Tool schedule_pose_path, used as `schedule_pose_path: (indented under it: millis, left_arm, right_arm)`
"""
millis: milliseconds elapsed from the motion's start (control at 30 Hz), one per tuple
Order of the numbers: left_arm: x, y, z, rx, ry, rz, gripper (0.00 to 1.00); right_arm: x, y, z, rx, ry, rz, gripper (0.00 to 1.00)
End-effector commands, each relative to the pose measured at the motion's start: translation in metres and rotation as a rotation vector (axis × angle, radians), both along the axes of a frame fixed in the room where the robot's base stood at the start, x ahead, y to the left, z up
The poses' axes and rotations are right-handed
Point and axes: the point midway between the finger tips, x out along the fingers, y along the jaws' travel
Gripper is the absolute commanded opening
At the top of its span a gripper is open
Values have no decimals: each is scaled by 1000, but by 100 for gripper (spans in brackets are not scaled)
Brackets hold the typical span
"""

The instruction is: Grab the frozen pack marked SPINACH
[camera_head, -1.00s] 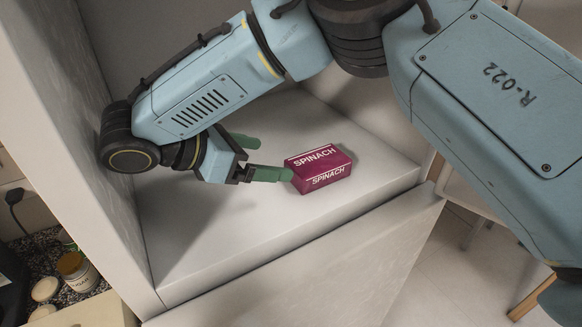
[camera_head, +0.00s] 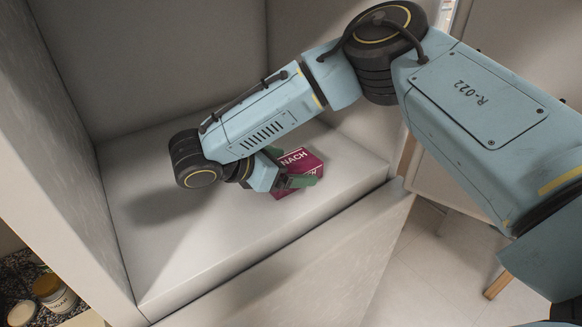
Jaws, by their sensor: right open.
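The dark red SPINACH pack (camera_head: 296,161) lies on the pale floor of the open compartment. Only the letters "NACH" show on its top; my gripper covers its left part and much of its front. My right gripper (camera_head: 290,169) is open at the pack, with one green finger across the near face and the other at the far left side. The fingers appear to be around the pack, but I cannot tell if they touch it. My left gripper is not in view.
The compartment has a left wall (camera_head: 60,150) and a back wall (camera_head: 160,60) close to my arm. Its floor (camera_head: 190,250) is bare in front of the pack. A jar (camera_head: 52,293) stands on a dark speckled counter at the lower left, outside.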

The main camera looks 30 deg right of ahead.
Motion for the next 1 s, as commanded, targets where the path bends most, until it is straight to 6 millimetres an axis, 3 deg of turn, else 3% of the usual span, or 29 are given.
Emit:
schedule_pose_path:
  millis: [333, 767, 1000]
  left_arm:
    - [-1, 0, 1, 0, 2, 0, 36]
    - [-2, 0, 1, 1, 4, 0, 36]
    - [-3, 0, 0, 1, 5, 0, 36]
  right_arm:
    - [1, -9, -6, 0, 1, 0, 89]
    - [1, -9, -6, 0, 0, 1, 33]
    - [1, -9, -4, -1, -1, 0, 32]
